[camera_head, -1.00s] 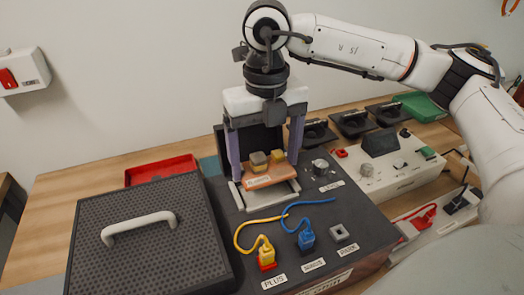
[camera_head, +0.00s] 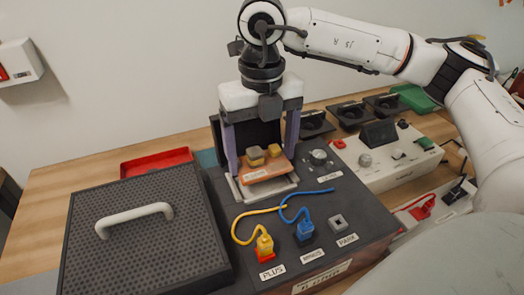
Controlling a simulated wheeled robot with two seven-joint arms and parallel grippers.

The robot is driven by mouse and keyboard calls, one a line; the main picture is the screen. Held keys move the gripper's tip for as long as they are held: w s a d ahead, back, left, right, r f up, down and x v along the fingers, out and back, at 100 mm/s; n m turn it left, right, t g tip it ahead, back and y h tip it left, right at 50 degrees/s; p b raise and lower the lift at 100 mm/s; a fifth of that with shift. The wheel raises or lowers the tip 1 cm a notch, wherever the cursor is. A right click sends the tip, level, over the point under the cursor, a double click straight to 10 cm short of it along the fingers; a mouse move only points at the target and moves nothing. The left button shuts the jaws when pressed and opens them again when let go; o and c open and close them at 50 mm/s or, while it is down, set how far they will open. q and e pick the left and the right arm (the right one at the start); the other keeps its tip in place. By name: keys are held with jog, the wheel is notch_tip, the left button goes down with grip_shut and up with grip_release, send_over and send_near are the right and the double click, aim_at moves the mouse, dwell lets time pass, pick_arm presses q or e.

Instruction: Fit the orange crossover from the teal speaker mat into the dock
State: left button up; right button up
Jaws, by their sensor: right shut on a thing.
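The orange crossover (camera_head: 266,172), a flat board with grey and yellow blocks on top, is at the dock (camera_head: 262,189), a light grey frame on the dark hi-fi unit. My right gripper (camera_head: 262,158) points down from above, its two purple fingers on either side of the crossover, shut on it. The crossover looks slightly tilted over the dock; I cannot tell whether it touches the frame. My left gripper is not in view.
A perforated dark cover with a white handle (camera_head: 134,217) lies at left. Yellow plug (camera_head: 264,242) and blue plug (camera_head: 304,229) with cables sit in front of the dock. A knob (camera_head: 318,156) is right of it. A red tray (camera_head: 156,161) lies behind.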

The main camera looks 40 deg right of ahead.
aim_at(262, 163)
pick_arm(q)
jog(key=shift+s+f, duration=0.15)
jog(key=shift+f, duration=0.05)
pick_arm(e)
jog(key=shift+f+b, duration=1.45)
jog(key=shift+f, duration=0.2)
jog(key=o, duration=1.1)
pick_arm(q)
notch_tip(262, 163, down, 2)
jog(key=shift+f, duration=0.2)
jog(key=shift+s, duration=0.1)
pick_arm(e)
jog(key=shift+r, duration=0.55)
notch_tip(262, 163, up, 9)
jog(key=shift+f+p, duration=0.1)
jog(key=shift+p, duration=0.2)
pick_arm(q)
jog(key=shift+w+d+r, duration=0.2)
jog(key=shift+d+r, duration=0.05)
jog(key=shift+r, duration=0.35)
pick_arm(e)
jog(key=shift+r, duration=0.3)
